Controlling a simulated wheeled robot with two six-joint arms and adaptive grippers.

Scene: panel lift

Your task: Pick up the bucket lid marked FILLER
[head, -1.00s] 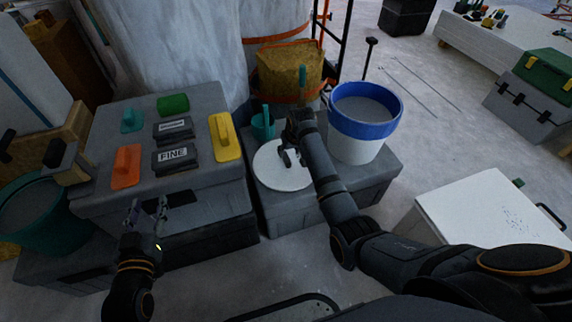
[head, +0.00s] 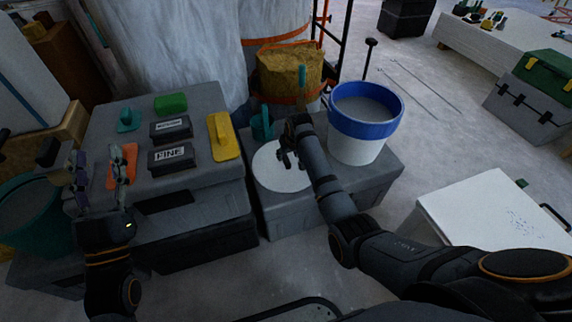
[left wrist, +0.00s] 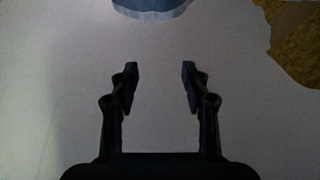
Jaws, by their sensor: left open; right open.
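A flat white round lid (head: 272,172) lies on the grey box in the middle of the head view, beside the blue-and-white bucket (head: 358,150). I cannot read a FILLER mark on it. My right gripper (head: 287,160) is open over the lid's right part and hides some of it; I cannot tell whether it touches. My left gripper (head: 98,168) is open and empty over the left edge of the left grey case, in front of the orange float (head: 122,160). In the left wrist view the left gripper's two fingers (left wrist: 160,80) stand apart with only pale surface between them.
The left case (head: 212,98) carries a yellow float (head: 222,136), a FINE block (head: 171,157) and other hand tools. A teal bucket (head: 36,225) stands at far left. A teal cup (head: 262,128) stands behind the lid. A white box (head: 490,208) stands at right.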

